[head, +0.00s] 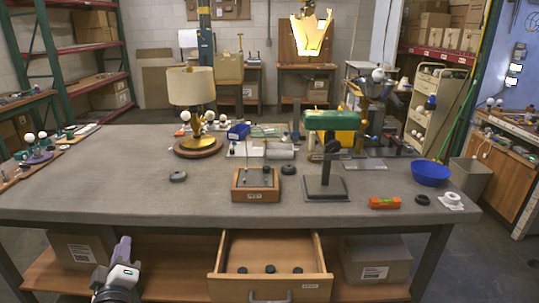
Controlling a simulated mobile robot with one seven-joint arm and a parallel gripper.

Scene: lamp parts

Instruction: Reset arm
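My arm (118,275) shows at the bottom left, in front of the workbench. Its far end is a narrow grey-purple part, and no separate fingers can be made out there. I cannot tell whether my gripper is open or shut, and nothing is visibly held. The arm is below the tabletop edge, left of an open wooden drawer (228,287) with several small dark round pieces in it. The workbench (110,180) carries lamp parts, among them a lamp with a cream shade (190,86) and a gold stem on a round wooden base.
A wooden block (255,195), a dark stand with a green top (326,120), an orange level (384,202) and a blue bowl (430,173) stand on the bench. A lower shelf holds boxes (375,259). The bench's left front is clear.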

